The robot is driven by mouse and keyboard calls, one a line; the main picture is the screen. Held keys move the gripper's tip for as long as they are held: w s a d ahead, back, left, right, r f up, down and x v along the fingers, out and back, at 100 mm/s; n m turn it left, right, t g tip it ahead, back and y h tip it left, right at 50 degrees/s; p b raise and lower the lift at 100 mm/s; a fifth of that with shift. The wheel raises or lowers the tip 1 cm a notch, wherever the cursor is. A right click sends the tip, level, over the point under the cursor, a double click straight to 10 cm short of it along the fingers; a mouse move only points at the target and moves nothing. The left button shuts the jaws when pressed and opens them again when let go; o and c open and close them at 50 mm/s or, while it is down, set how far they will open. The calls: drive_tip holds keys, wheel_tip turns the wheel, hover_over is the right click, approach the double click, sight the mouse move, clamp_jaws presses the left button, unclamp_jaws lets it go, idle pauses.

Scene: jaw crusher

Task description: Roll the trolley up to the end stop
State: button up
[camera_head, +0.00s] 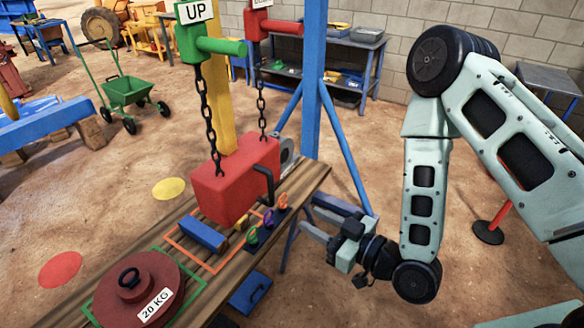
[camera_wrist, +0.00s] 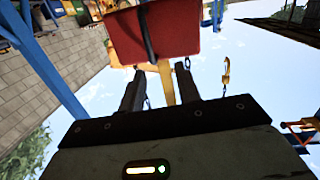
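A red box (camera_head: 235,180) with a black handle (camera_head: 264,184) shows in the head view near the middle, with a grey round part (camera_head: 287,152) at its far right end. I cannot tell for sure whether it is the trolley, and no end stop is clearly identifiable. In the wrist view the red box (camera_wrist: 180,35) fills the top, beyond the fingers, and its black handle (camera_wrist: 147,35) hangs across it. My gripper (camera_head: 325,240) is to the right of and below the box, apart from it. Its two fingers stand apart and empty in the wrist view (camera_wrist: 158,80).
A wooden bench (camera_head: 190,205) holds a 20 KG weight (camera_head: 135,295), a blue block (camera_head: 202,234) and several coloured tags (camera_head: 267,218). A blue post (camera_head: 314,90) stands behind. A green cart (camera_head: 128,90) is back left.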

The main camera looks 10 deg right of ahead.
drive_tip(key=d+r+m+t, duration=0.1)
drive_tip(key=d, duration=0.1)
drive_tip(key=b, duration=0.5)
approach(273, 183)
drive_tip(key=b+x, duration=0.1)
drive_tip(key=b, duration=0.6)
drive_tip(key=shift+w+a+f, duration=0.1)
drive_tip(key=shift+w+a, duration=0.15)
drive_tip(key=shift+w, duration=0.05)
drive_tip(key=b, duration=0.4)
drive_tip(key=shift+w+a, duration=0.1)
drive_tip(key=shift+a, duration=0.15)
drive_tip(key=p+x, duration=0.1)
drive_tip(key=x, duration=0.1)
drive_tip(key=p+x, duration=0.1)
drive_tip(key=x, duration=0.1)
drive_tip(key=p+x, duration=0.1)
drive_tip(key=x, duration=0.2)
drive_tip(key=shift+w+r, duration=0.15)
drive_tip(key=shift+r, duration=0.15)
drive_tip(key=shift+w+a+f, duration=0.1)
drive_tip(key=shift+w+a, duration=0.35)
drive_tip(key=shift+w, duration=0.1)
